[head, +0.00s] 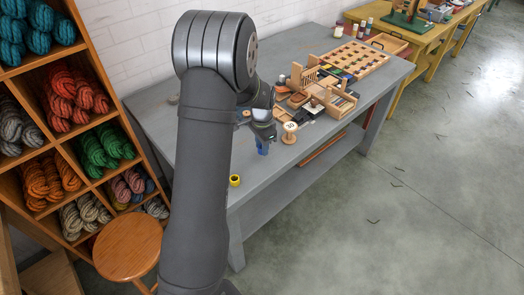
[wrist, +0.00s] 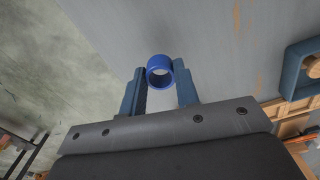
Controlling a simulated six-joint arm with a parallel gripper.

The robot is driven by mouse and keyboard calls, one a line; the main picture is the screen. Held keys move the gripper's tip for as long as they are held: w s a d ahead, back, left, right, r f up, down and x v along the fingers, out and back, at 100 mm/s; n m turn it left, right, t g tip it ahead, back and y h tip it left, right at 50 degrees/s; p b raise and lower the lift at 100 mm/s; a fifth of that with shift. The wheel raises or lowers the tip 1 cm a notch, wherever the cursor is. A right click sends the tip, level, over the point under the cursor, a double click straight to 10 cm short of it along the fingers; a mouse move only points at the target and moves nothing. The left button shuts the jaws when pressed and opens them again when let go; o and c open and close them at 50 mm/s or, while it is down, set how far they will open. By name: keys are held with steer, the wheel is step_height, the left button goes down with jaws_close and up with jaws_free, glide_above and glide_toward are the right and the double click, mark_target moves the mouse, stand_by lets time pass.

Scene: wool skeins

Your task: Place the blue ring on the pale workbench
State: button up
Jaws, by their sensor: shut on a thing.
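The blue ring (wrist: 160,72) is held between the two blue fingertips of my gripper (wrist: 159,80) in the wrist view. Its round opening shows toward the camera. In the head view my gripper (head: 262,147) points down near the front edge of the pale grey workbench (head: 150,108). The ring cannot be told apart from the blue fingers there. The bench top (wrist: 215,35) lies behind the ring in the wrist view, with the floor to its left. I cannot tell the exact gap between ring and bench.
A wooden spool (head: 290,132) stands right of my gripper, with wooden trays and a pegged board (head: 355,60) beyond. A wool shelf (head: 92,100) and stool (head: 128,247) are at left. The bench's left part is mostly clear.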

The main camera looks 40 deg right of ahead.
mark_target(262, 158)
steer(key=shift+f, duration=1.45)
steer(key=shift+f, duration=0.2)
steer(key=o, duration=0.9)
steer(key=r, duration=1.6)
steer(key=shift+s+d+r, duration=0.15)
steer(key=shift+s+r, duration=0.05)
steer(key=shift+r, duration=0.15)
steer(key=shift+o, duration=0.6)
steer(key=shift+r, duration=0.4)
